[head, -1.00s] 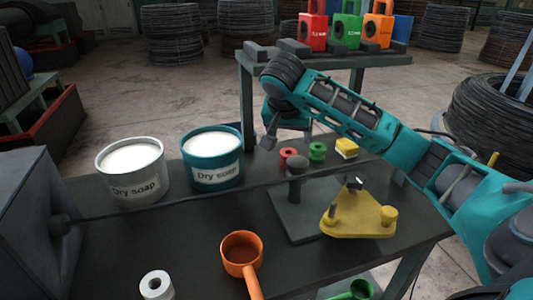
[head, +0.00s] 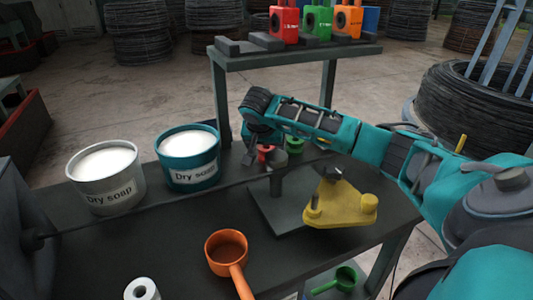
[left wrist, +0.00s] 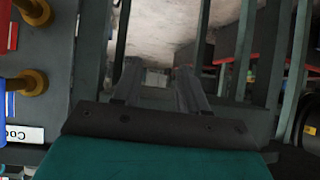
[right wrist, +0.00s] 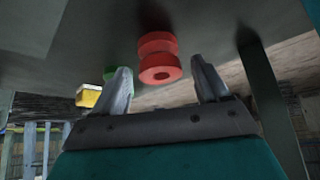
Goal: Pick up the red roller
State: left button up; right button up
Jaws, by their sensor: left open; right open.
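The red roller (right wrist: 158,58) stands on the dark table between and just beyond the fingers of my right gripper (right wrist: 163,85) in the right wrist view. The fingers are open and apart, with the roller seemingly free of them. In the head view the red roller (head: 265,153) shows in part beside my right gripper (head: 251,150), which reaches down from the right arm. My left gripper (left wrist: 160,88) is open and empty in the left wrist view, away from the roller, and does not show in the head view.
A green roller (head: 294,145) and a yellow block (right wrist: 88,95) are near the red one. A post on a plate, a yellow triangular piece (head: 340,205), two soap tubs (head: 190,158) and an orange ladle (head: 227,252) share the table. A raised shelf (head: 300,55) stands behind.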

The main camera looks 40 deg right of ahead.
jog(key=shift+x, duration=1.05)
jog(key=c, duration=1.1)
